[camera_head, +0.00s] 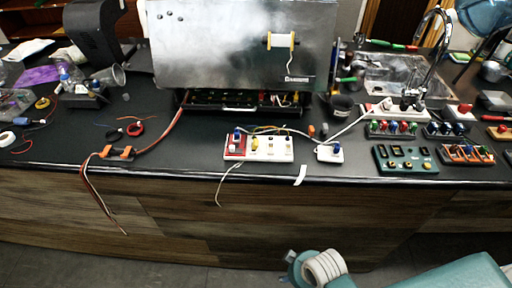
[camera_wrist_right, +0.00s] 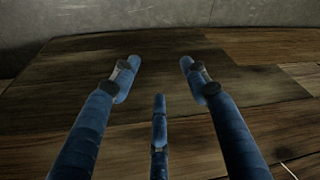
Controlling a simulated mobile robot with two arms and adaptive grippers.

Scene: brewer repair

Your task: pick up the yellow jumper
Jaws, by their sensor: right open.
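A white block with a red left end (camera_head: 262,147) sits near the front edge of the counter, with small yellow and blue parts on top. A small yellow piece (camera_head: 255,143) stands on its left half, and thin wires, one yellowish, arch behind it. I cannot tell for certain which of these is the yellow jumper. My right gripper (camera_wrist_right: 160,78) is open and empty in the right wrist view, its blue fingers spread in front of wood panelling. No jumper shows there. My left gripper is in neither view.
The black counter (camera_head: 190,150) has a dark wood front. A large metal brewer panel (camera_head: 215,45) stands behind the block. A small white block (camera_head: 329,153) with a blue knob is to its right, and several coloured terminal blocks sit farther right. An orange clamp (camera_head: 117,153) with hanging wires is at left.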

